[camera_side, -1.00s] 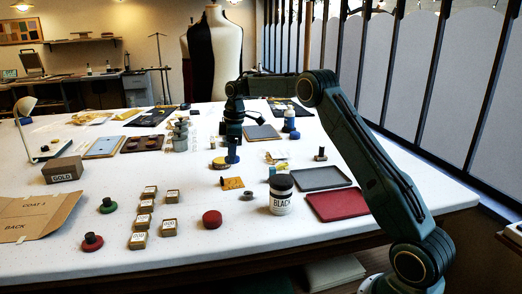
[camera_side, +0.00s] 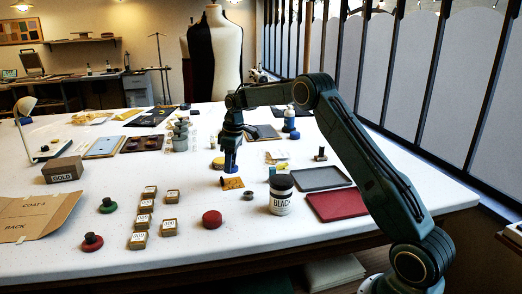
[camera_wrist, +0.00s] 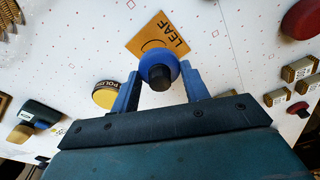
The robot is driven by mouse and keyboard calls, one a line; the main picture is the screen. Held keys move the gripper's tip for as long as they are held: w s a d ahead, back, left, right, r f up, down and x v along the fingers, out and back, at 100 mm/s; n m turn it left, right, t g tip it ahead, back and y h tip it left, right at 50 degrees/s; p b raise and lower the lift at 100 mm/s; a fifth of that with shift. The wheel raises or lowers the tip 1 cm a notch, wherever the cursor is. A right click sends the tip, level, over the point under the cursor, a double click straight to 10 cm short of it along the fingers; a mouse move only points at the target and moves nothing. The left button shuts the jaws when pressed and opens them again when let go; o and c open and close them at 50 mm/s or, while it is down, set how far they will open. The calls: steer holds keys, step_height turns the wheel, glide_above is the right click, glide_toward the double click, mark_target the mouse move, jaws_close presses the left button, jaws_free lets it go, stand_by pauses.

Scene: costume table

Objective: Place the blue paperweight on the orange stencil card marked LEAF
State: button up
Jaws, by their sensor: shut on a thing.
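The blue paperweight (camera_wrist: 160,67), a round disc with a dark knob, is between the fingertips of my gripper (camera_wrist: 160,80) in the wrist view. My gripper is shut on it. In the side view my gripper's blue fingers (camera_side: 231,160) point down just behind the orange card (camera_side: 232,183). The orange stencil card marked LEAF (camera_wrist: 158,36) lies on the table, and the paperweight overlaps its near edge in the wrist view. I cannot tell the gap between paperweight and card. The fingers hide most of the paperweight in the side view.
A yellow-topped tin (camera_wrist: 106,95) stands close to the left finger in the wrist view. A black-lidded jar (camera_side: 281,195), a red disc (camera_side: 212,219) and several small labelled boxes (camera_side: 169,197) stand nearer the side camera.

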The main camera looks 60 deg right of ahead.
mark_target(232, 183)
steer(key=shift+f, duration=2.25)
steer(key=shift+f, duration=0.1)
steer(key=o, duration=1.3)
steer(key=shift+f, duration=0.1)
steer(key=shift+c, duration=0.2)
steer(key=r, duration=0.7)
steer(key=s+r, duration=0.1)
steer(key=r, duration=0.3)
steer(key=shift+s+d, duration=0.1)
steer(key=shift+d, duration=0.2)
steer(key=shift+s+r, duration=0.1)
steer(key=shift+r, duration=0.55)
